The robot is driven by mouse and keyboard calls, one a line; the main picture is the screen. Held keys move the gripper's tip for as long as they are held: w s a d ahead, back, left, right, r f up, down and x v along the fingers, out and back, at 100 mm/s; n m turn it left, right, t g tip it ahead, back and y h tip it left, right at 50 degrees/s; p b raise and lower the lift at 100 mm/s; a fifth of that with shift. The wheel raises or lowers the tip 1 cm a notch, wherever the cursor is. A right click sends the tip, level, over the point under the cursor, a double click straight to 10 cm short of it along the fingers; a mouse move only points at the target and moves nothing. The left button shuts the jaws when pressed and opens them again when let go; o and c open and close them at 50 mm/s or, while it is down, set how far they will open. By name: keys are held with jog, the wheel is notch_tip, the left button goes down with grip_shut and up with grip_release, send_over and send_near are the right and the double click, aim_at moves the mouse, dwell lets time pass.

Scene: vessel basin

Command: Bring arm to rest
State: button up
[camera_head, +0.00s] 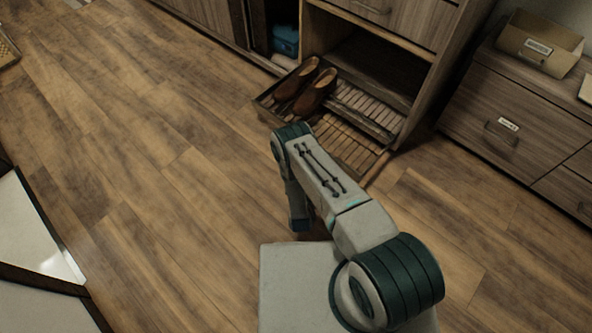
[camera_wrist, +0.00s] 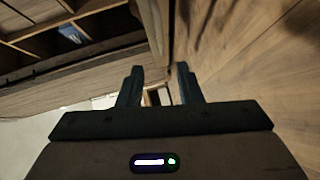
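My arm shows in the head view, folded with its elbow up and the forearm hanging down in front of my base. My gripper (camera_wrist: 158,84) shows in the wrist view with its two dark fingers apart and nothing between them. In the head view the gripper itself is hidden or cannot be made out below the forearm. The wrist view looks along the wooden floor (camera_wrist: 250,50) and a cabinet, with the picture turned on its side.
A low slatted pull-out shoe rack (camera_head: 345,125) holds a pair of brown shoes (camera_head: 305,88), just beyond my arm. A drawer cabinet (camera_head: 515,125) with an open box (camera_head: 540,45) stands right. A white-panelled piece (camera_head: 35,235) is at left. Wooden floor (camera_head: 150,130) between is clear.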

jog(key=w+r+m+g+p, duration=0.1)
jog(key=w+r+m+p, duration=0.2)
jog(key=r, duration=0.4)
jog(key=w+a+r+g+p, duration=0.1)
jog(key=w+r+p, duration=0.1)
jog(key=w+r, duration=0.45)
jog(key=w+r+m+g+p, duration=0.1)
jog(key=w+r+m+p, duration=0.15)
jog(key=r, duration=0.65)
jog(key=s+d+r+m+g+p, duration=0.2)
jog(key=r+p, duration=0.4)
jog(key=r, duration=1.1)
jog(key=s+d+r+m+g+p, duration=0.25)
jog(key=r+p, duration=0.35)
jog(key=r, duration=1.2)
jog(key=s+d+r+m+g+p, duration=0.2)
jog(key=s+d+r+p, duration=0.1)
jog(key=s+r, duration=0.6)
jog(key=s+d+r+m+g+p, duration=0.2)
jog(key=s+r+p, duration=0.3)
jog(key=s+r, duration=0.5)
jog(key=s+d+r+m+g+p, duration=0.2)
jog(key=s+d+r+m+p, duration=0.1)
jog(key=s+r, duration=0.6)
jog(key=s+d+p, duration=0.1)
jog(key=s+p, duration=0.1)
jog(key=s, duration=0.1)
jog(key=shift+s+d+r+h, duration=0.25)
jog(key=shift+s+r+h, duration=0.05)
jog(key=shift+r, duration=0.05)
